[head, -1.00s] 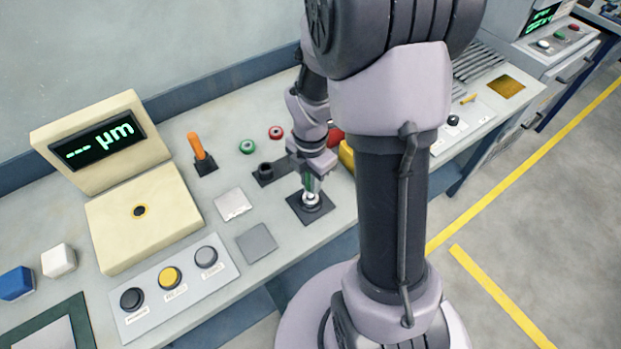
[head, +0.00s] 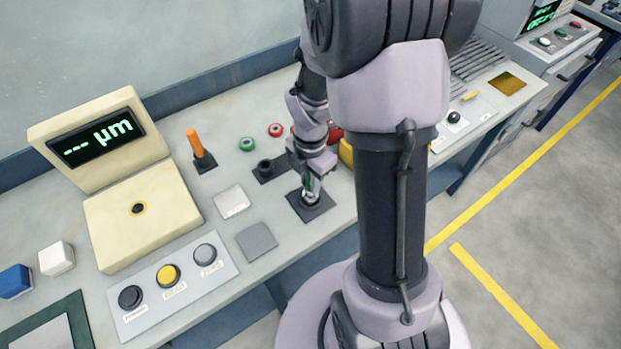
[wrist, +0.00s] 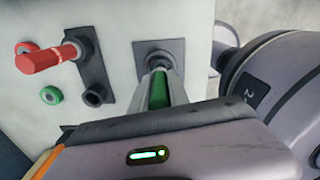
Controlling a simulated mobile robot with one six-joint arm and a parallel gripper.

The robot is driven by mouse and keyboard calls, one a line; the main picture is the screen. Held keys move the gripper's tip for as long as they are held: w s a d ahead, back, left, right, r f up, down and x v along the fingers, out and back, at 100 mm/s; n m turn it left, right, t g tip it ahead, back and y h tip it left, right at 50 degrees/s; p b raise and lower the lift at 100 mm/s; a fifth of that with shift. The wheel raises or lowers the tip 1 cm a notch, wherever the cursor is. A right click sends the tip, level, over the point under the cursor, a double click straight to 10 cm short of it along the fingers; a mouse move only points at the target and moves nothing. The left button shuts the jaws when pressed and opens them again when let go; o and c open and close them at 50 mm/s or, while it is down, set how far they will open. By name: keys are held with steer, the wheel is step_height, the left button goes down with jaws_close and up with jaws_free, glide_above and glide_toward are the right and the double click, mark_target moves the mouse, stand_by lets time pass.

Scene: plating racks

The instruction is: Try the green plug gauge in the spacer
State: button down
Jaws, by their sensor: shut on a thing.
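My gripper (head: 311,186) is shut on the green plug gauge, low over a dark square plate (head: 318,207). In the wrist view the green gauge (wrist: 158,90) stands between the fingers, pointing at the dark plate (wrist: 175,47). A small metal spacer (head: 310,201) sits on that plate, right under the fingers. The gauge's lower end meets or nearly meets the spacer; the fingers hide how far it goes in.
A dark two-place stand (wrist: 88,70) holds a red gauge (wrist: 45,58) and an empty socket (wrist: 95,95). The gauge readout (head: 97,137) and button panel (head: 175,283) are left.

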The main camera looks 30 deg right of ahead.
steer(key=shift+f+b, duration=0.65)
steer(key=shift+f, duration=0.35)
steer(key=shift+r, duration=0.1)
stand_by(1.1)
step_height(320, 180, up, 8)
steer(key=p, duration=0.7)
steer(key=shift+f, duration=0.2)
steer(key=shift+f, duration=0.1)
